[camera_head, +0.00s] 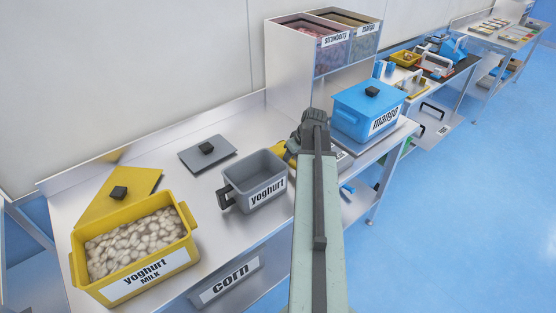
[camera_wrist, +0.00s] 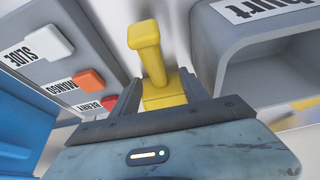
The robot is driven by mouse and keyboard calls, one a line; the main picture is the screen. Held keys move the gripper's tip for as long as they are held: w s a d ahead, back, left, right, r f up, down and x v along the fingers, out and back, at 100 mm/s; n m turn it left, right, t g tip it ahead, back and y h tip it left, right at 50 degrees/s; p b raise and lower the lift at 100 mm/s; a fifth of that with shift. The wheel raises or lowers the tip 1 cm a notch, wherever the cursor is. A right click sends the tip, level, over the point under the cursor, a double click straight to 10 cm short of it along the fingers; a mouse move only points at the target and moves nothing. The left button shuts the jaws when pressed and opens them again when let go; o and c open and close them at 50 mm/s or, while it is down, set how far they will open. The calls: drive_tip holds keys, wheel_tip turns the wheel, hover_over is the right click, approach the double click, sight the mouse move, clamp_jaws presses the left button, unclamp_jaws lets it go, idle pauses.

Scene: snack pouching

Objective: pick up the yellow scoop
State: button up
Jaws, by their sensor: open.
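The yellow scoop (camera_wrist: 145,38) shows in the wrist view with its handle pointing up the picture. Its lower yellow part lies between the two fingers of my gripper (camera_wrist: 160,88). The jaws are open around it; whether either finger touches it I cannot tell. In the head view only a small yellow part of the scoop (camera_head: 280,151) shows beside the grey yoghurt bin (camera_head: 255,192). My arm hides the rest of it and most of my gripper there.
The grey yoghurt bin (camera_wrist: 215,65) is close on the right in the wrist view. A grey button panel (camera_wrist: 70,25) is close on the left. A blue mango bin (camera_head: 357,117) stands right of my arm. A yellow yoghurt bin (camera_head: 190,254) stands at the table's left.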

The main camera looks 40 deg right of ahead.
sight(291, 160)
drive_tip(key=b+x, duration=0.2)
drive_tip(key=x, duration=0.1)
drive_tip(key=b+x, duration=0.2)
drive_tip(key=shift+d, duration=0.25)
drive_tip(key=shift+r, duration=0.2)
clamp_jaws()
drive_tip(key=shift+r+p, duration=0.1)
drive_tip(key=shift+p, duration=0.2)
wheel_tip(291, 160, up, 10)
drive_tip(key=p, duration=1)
